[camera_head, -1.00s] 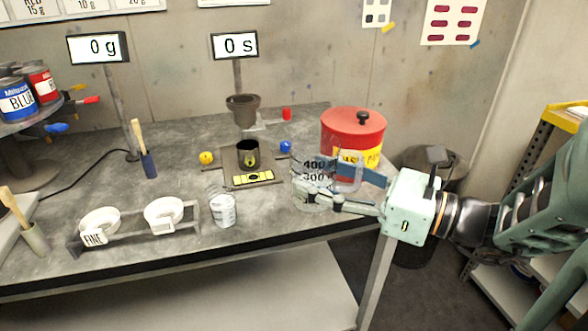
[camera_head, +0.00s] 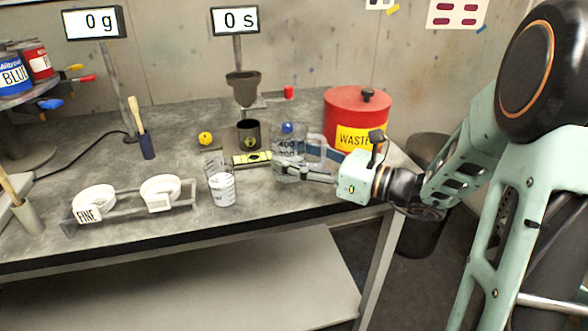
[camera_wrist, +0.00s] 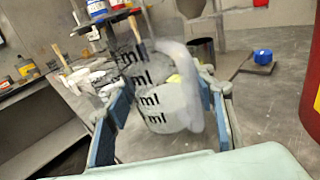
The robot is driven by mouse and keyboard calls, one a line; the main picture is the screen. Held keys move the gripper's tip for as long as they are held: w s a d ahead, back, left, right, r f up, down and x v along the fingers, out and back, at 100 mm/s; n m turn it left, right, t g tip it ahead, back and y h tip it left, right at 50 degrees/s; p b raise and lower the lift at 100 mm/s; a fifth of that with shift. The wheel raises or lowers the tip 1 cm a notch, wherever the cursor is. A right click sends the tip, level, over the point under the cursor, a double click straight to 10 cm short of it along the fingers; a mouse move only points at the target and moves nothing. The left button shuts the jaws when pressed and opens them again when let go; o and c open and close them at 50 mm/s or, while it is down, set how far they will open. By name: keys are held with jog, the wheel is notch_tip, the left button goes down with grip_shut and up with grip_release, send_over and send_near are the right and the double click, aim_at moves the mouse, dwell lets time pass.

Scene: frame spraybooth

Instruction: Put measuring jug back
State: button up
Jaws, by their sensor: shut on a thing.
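The measuring jug (camera_head: 288,163) is clear with dark graduations and a handle on its right. It is at the right part of the bench, left of the red waste can. My gripper (camera_head: 304,167) reaches in from the right and is shut on the jug. In the wrist view the jug (camera_wrist: 160,88) sits upright relative to the bench, between the two blue-backed fingers (camera_wrist: 165,110). I cannot tell whether its base touches the bench. A smaller clear graduated cup (camera_head: 220,186) with whitish contents stands to its left.
A red waste can (camera_head: 357,108) stands close behind my gripper. Behind the jug are a dark cup (camera_head: 248,133), a yellow level (camera_head: 252,158) and a viscosity funnel (camera_head: 243,86). A rack with white strainers (camera_head: 128,204) is at left. Bare bench (camera_head: 290,200) lies in front of the jug.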

jog(key=shift+f+b, duration=0.3)
jog(key=shift+f, duration=1.25)
jog(key=shift+f, duration=0.1)
jog(key=o, duration=1.3)
jog(key=shift+r, duration=0.2)
jog(key=p+v, duration=0.1)
jog(key=v, duration=1.1)
jog(key=shift+p, duration=0.4)
jog(key=shift+f, duration=0.15)
